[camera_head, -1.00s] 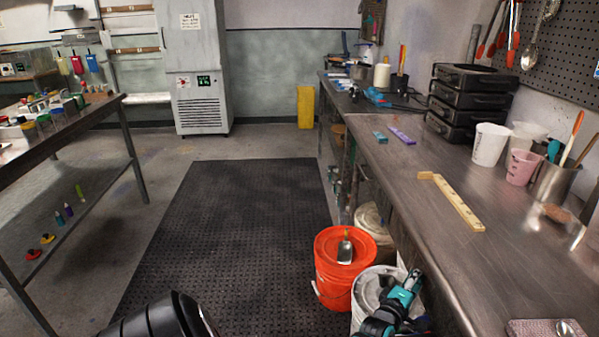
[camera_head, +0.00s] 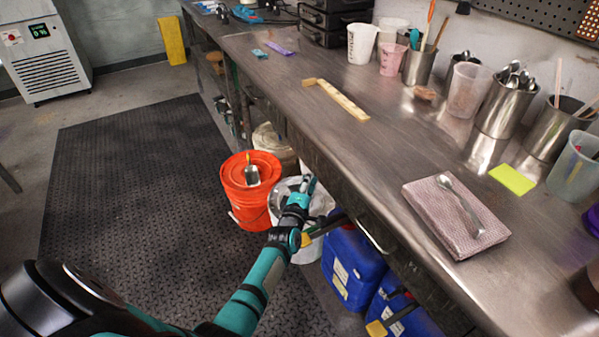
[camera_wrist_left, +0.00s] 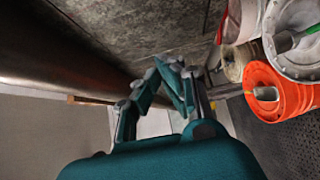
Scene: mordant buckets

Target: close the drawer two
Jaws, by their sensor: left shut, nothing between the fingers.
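The metal bench has a row of dark drawer fronts under its top (camera_head: 420,272). One drawer front with a curved metal handle (camera_head: 375,236) shows right of my left gripper; another handle shows farther along. I cannot tell which is drawer two, nor how far any drawer stands out. My left gripper (camera_head: 309,184) is teal and dark, shut and empty. It is beside the bench front, above a white bucket (camera_head: 280,210). In the left wrist view the shut fingers (camera_wrist_left: 180,72) are near a grey metal surface (camera_wrist_left: 130,25). My right gripper is not in view.
An orange bucket (camera_head: 246,200) with a scoop on its lid stands left of the gripper. Blue jugs (camera_head: 350,268) stand under the bench. A folded cloth (camera_head: 440,215) with a spoon and several cups are on top. The black floor mat (camera_head: 130,180) is mostly clear.

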